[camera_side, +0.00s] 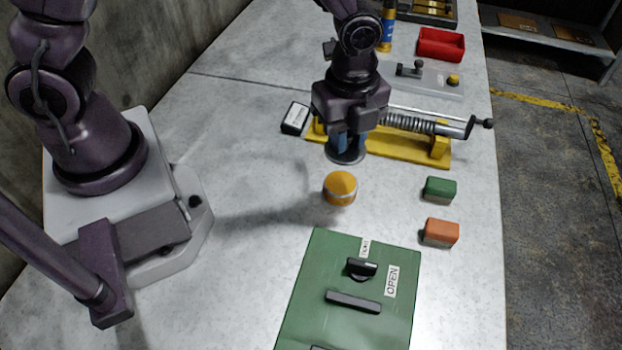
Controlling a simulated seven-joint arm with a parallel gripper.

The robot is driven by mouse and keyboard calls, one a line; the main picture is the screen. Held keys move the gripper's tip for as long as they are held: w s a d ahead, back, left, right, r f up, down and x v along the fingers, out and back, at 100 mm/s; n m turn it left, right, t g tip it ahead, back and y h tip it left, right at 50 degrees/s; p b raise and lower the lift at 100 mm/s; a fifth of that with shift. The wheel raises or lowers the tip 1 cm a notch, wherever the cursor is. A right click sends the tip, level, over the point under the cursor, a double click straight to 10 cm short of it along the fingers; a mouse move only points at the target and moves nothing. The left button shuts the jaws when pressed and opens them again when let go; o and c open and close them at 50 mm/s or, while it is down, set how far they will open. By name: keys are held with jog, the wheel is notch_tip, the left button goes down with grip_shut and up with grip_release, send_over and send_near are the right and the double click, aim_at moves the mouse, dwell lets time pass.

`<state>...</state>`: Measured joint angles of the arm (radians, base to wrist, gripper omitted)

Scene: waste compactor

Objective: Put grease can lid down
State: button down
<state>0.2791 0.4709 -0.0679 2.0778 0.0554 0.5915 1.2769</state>
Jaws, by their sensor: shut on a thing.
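My gripper (347,143) points down with its blue fingers shut on a dark round disc, which looks like the grease can lid (346,156). The lid is roughly level, just in front of the yellow stand. I cannot tell whether it touches the table or hangs a little above it. The part between the fingers is mostly hidden. A short orange can (340,188) with a yellow-orange top, likely the grease can, stands upright on the table. It is nearer the camera than the lid and apart from it.
The yellow stand (440,161) holds a spring-wrapped cylinder (408,123) behind and right of my gripper. A small black-and-white box (295,118) lies left. Green (440,188) and orange (441,232) blocks sit right. A green panel (330,270) lies in front. The table left of the can is clear.

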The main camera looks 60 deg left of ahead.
jog(key=s+d+f+m, duration=0.1)
jog(key=s+f+m, duration=0.25)
jog(key=s, duration=0.55)
jog(key=m, duration=0.5)
send_near(271, 233)
jog(key=shift+n, duration=0.25)
jog(key=shift+f, duration=3.25)
jog(key=c, duration=1)
grip_release()
jog(key=shift+f, duration=0.1)
